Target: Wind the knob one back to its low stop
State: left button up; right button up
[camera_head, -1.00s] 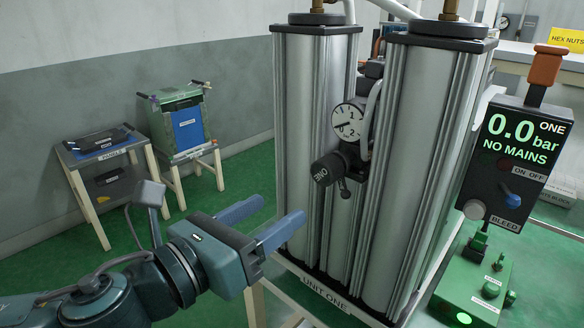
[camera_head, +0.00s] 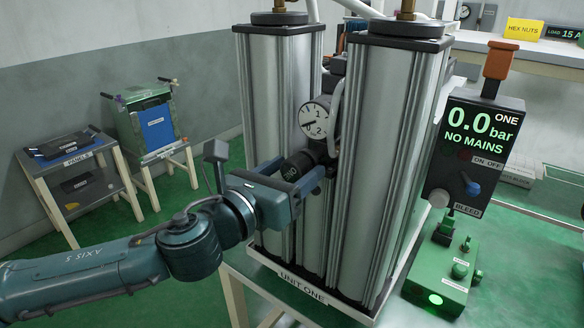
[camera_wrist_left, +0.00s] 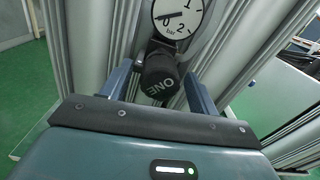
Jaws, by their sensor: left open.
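The knob one (camera_head: 297,166) is a dark ribbed knob between the two silver columns, under a round white gauge (camera_head: 314,121). In the left wrist view the knob (camera_wrist_left: 159,78) shows its label "ONE" upside down. My left gripper (camera_head: 296,172) is open, with one finger on each side of the knob in the left wrist view (camera_wrist_left: 158,88). I cannot tell whether the fingers touch it. The gauge needle points near 0 in the left wrist view (camera_wrist_left: 178,16). The display box (camera_head: 474,150) reads 0.0 bar, ONE, NO MAINS. My right gripper is not in view.
The columns stand on a base labelled UNIT ONE (camera_head: 303,287), close around the knob. A green box with a lit button (camera_head: 440,291) sits to the right. Two small stands, one with panels (camera_head: 77,170), are at the left. Green floor between is clear.

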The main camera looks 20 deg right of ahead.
pick_arm(q)
jog(key=shift+w+d, duration=0.1)
jog(key=shift+c, duration=0.2)
jog(key=c, duration=0.9)
jog(key=shift+n, duration=0.3)
